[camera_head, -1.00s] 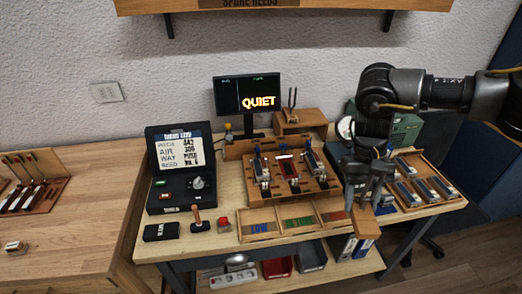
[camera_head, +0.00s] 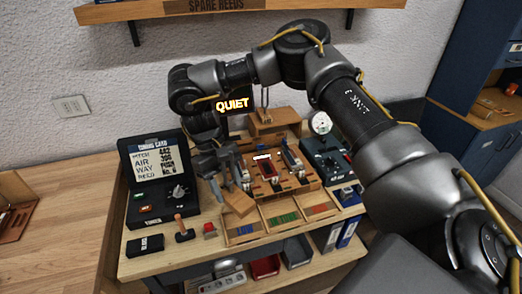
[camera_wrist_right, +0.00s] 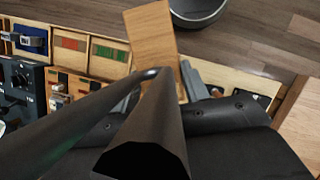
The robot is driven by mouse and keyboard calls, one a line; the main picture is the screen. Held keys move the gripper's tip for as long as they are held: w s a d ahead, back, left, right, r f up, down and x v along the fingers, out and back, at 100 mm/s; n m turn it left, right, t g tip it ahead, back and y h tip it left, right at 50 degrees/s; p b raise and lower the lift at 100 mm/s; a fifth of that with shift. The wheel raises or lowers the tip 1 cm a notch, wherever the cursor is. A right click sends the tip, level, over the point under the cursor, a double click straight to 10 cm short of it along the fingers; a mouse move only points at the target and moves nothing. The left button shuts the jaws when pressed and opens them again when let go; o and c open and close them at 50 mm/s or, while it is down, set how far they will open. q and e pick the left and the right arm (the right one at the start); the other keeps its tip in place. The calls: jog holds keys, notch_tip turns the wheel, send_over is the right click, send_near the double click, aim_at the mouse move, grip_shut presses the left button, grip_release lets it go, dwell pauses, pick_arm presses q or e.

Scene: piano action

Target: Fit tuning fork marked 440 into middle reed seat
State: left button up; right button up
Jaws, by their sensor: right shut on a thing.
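My right gripper (camera_head: 230,175) is shut on a piece with a pale wooden block (camera_head: 240,202) at its lower end. In the right wrist view, two dark prongs (camera_wrist_right: 150,110) joined in a U stand between the camera and the wooden block (camera_wrist_right: 152,40); it looks like a tuning fork. No 440 mark is readable. The piece is tilted, left of the wooden reed fixture (camera_head: 300,186). A red reed piece (camera_head: 265,165) occupies the fixture's middle position, with metal reed pieces on either side. Another two-pronged fork (camera_head: 265,97) stands on a wooden box at the back. My left gripper is not in view.
A black tuning-card console (camera_head: 150,180) stands left, with a wooden-handled tool (camera_head: 183,230) and red button (camera_head: 210,229) in front. A divided tray (camera_head: 283,217) lies before the fixture.

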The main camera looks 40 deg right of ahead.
jog(key=w+d+f+n+t+h+p, duration=0.2)
jog(key=w+n+p, duration=0.15)
jog(key=n, duration=0.45)
jog(key=w+d+f+n+t+h+p, duration=0.1)
jog(key=w+f+n+t+h+p, duration=0.1)
jog(key=w+n, duration=0.5)
jog(key=d+f+n+t+y+p, duration=0.1)
jog(key=d+n+t+p, duration=0.1)
jog(key=d+n, duration=0.6)
jog(key=w+d+f+n+t+y+p, duration=0.1)
jog(key=d+f+n+t+y+p, duration=0.1)
jog(key=d+n, duration=0.5)
jog(key=d, duration=0.5)
jog(key=shift+d+f+n+t, duration=0.15)
jog(key=shift+d+n+t, duration=0.1)
jog(key=shift+n+t, duration=0.15)
jog(key=shift+f, duration=0.15)
jog(key=shift+f+b, duration=2.45)
jog(key=shift+f, duration=0.45)
jog(key=shift+w+r, duration=0.1)
jog(key=shift+w, duration=0.1)
